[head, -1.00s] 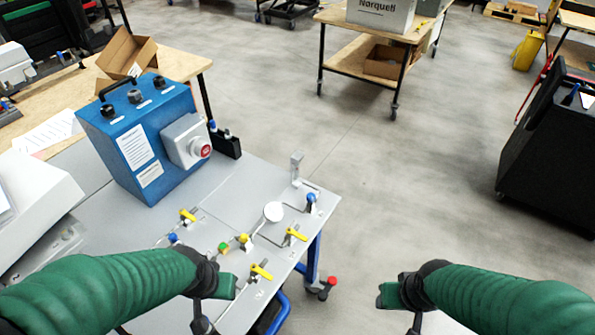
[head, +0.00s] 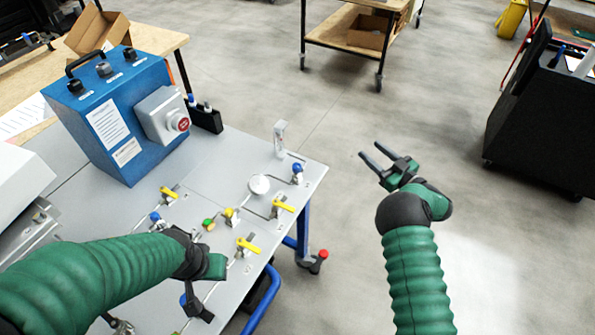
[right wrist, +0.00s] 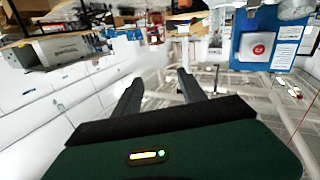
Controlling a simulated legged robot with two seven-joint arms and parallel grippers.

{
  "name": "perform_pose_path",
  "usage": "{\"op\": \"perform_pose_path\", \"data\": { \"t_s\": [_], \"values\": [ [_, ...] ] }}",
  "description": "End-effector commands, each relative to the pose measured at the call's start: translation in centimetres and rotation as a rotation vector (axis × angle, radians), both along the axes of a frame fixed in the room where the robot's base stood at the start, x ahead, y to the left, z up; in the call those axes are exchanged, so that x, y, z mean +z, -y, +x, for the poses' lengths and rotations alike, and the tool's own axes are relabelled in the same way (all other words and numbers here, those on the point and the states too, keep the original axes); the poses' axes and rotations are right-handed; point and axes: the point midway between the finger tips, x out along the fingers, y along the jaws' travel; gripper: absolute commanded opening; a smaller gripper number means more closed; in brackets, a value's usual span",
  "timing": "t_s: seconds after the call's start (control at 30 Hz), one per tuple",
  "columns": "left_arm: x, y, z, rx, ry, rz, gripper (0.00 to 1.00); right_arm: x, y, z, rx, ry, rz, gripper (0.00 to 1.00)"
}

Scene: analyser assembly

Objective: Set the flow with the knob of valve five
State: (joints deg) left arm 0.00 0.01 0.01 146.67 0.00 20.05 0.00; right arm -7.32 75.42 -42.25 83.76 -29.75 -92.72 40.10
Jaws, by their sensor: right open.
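Several valves stand on the grey panel table (head: 220,150). They have yellow lever handles, such as one at the front (head: 247,246) and one further right (head: 283,206), and blue knobs, one at the right edge (head: 297,168) and one at the left (head: 155,217). A green and yellow fitting (head: 208,224) sits between them. I cannot read which is valve five. My right gripper (head: 374,160) is open and empty, over the floor right of the table; its fingers also show in the right wrist view (right wrist: 165,92). My left gripper (head: 198,303) is over the table's front, its jaws unclear.
A blue box (head: 120,115) with a red button on a grey housing stands at the table's back left. A round white gauge (head: 259,185) and a clear upright piece (head: 280,138) stand near the valves. A black cabinet (head: 540,125) is at the far right.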

Motion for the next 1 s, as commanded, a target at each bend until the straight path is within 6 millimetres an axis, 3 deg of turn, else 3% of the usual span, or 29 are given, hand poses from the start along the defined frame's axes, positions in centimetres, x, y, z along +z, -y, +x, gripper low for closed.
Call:
{"op": "perform_pose_path", "data": {
  "t_s": [0.03, 0.1, 0.2, 0.27, 0.43, 0.8, 1.0],
  "values": [
    [-0.5, 0.0, 0.0, 0.000, 0.000, 0.000, 0.36, -2.8, -2.8, -1.8, 0.161, -0.016, 0.011, 0.49],
    [-0.7, 0.0, 0.0, 0.000, 0.000, 0.000, 0.36, -4.9, -5.6, -4.6, 0.345, -0.045, 0.040, 0.49],
    [-0.8, 0.0, 0.0, 0.000, 0.000, 0.000, 0.36, -6.2, -7.5, -7.2, 0.492, -0.079, 0.071, 0.49],
    [-0.8, 0.0, 0.0, 0.000, 0.000, 0.000, 0.36, -6.5, -8.1, -7.6, 0.522, -0.087, 0.080, 0.49],
    [-0.7, 0.0, 0.0, 0.000, 0.000, 0.000, 0.36, -6.3, -10.5, -6.6, 0.526, -0.084, 0.081, 0.49],
    [-1.0, 0.0, 0.0, 0.000, 0.000, 0.000, 0.36, -6.4, -19.2, -2.5, 0.524, -0.083, 0.081, 0.49],
    [-1.2, 0.0, 0.0, 0.000, 0.000, 0.000, 0.36, -6.4, -22.3, -0.9, 0.520, -0.082, 0.080, 0.49]
  ]
}}
